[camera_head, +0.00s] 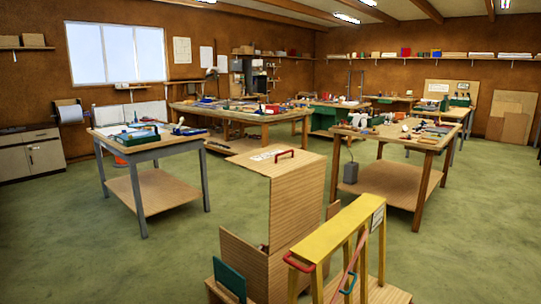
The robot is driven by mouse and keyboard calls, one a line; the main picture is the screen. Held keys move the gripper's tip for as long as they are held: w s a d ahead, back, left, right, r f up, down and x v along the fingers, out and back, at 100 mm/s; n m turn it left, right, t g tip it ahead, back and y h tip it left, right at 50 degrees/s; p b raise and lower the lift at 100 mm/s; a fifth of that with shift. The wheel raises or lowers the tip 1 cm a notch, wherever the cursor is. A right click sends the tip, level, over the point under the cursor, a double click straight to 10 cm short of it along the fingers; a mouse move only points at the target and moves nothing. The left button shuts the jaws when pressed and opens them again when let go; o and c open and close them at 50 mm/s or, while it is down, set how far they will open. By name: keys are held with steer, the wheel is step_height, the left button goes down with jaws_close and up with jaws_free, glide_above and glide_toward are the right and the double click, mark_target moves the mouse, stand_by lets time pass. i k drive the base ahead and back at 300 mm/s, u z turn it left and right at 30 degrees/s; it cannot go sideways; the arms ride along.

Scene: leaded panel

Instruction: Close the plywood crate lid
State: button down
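The plywood crate (243,267) stands on the floor at the lower middle of the view. Its low front wall leaves a dark gap into the inside. A tall plywood panel (298,203) rises upright above the crate's right side. A flat plywood piece (248,160) meets its top edge and juts out to the left, with a red handle (285,153) and a white label on it. This raised plywood looks like the lid standing open, but its hinge cannot be made out. My gripper is not in view.
A yellow frame (345,220) with red and blue handles stands close to the crate's right. A green panel (229,279) leans at its front left. Workbenches stand at left (150,145) and right (395,135). Green floor is clear to the left and at far right.

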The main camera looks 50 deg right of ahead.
mark_target(296, 177)
steer(key=u, duration=0.05)
steer(key=i, duration=0.8)
steer(key=z, duration=0.7)
steer(key=i, duration=0.8)
steer(key=z, duration=0.4)
